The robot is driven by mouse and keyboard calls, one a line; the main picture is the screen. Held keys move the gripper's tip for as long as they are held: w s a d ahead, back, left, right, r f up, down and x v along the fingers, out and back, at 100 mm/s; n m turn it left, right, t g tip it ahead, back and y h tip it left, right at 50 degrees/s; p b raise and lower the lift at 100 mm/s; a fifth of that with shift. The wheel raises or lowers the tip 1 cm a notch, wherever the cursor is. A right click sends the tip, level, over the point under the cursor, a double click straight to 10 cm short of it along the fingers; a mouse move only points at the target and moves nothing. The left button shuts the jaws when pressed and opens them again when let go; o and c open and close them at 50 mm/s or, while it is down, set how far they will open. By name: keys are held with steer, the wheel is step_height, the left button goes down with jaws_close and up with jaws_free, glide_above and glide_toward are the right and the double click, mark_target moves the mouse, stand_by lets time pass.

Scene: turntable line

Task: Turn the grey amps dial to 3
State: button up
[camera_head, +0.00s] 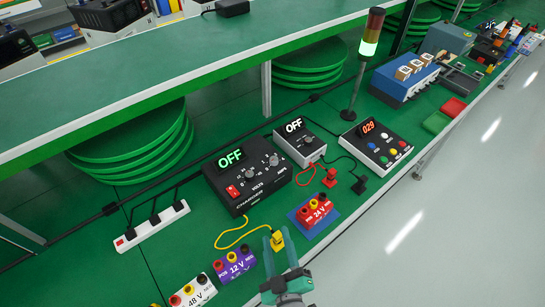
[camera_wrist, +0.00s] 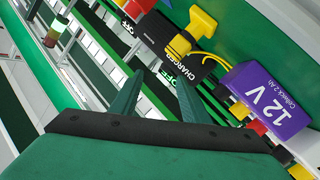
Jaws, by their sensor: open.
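The black charger box (camera_head: 247,178) stands on the green bench with a display reading OFF and a red switch. Its amps dial (camera_head: 273,160) is the right one of two small round knobs; the volts dial (camera_head: 249,170) is to its left. The setting the amps dial points to is too small to read. The charger also shows in the wrist view (camera_wrist: 172,42), where its dials cannot be made out. My gripper (camera_head: 278,241) is open, with its two green fingers apart and empty, in front of the charger and clear of it. Both fingers show in the wrist view (camera_wrist: 160,82).
A yellow plug (camera_head: 277,241) on a yellow cable lies near my fingers in the picture. A purple 12 V battery (camera_head: 238,264) and a 24 V battery on a blue pad (camera_head: 303,228) flank it. A second OFF unit (camera_head: 300,145) and a panel reading 029 (camera_head: 376,146) stand to the right.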

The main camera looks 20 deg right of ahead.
steer(key=w+d+r+m+h, duration=0.1)
steer(key=w+d+r+h, duration=0.5)
steer(key=w+d+r, duration=0.65)
steer(key=w+d+r+m+g+h, duration=0.3)
steer(key=w+d+r+m+h, duration=0.15)
steer(key=d, duration=0.35)
steer(key=m+g+y, duration=0.5)
steer(key=g+y, duration=0.4)
steer(key=y, duration=0.2)
glide_toward(274, 159)
steer(key=x, duration=0.8)
steer(key=shift+w, duration=0.15)
steer(key=shift+g, duration=0.3)
steer(key=c, duration=1)
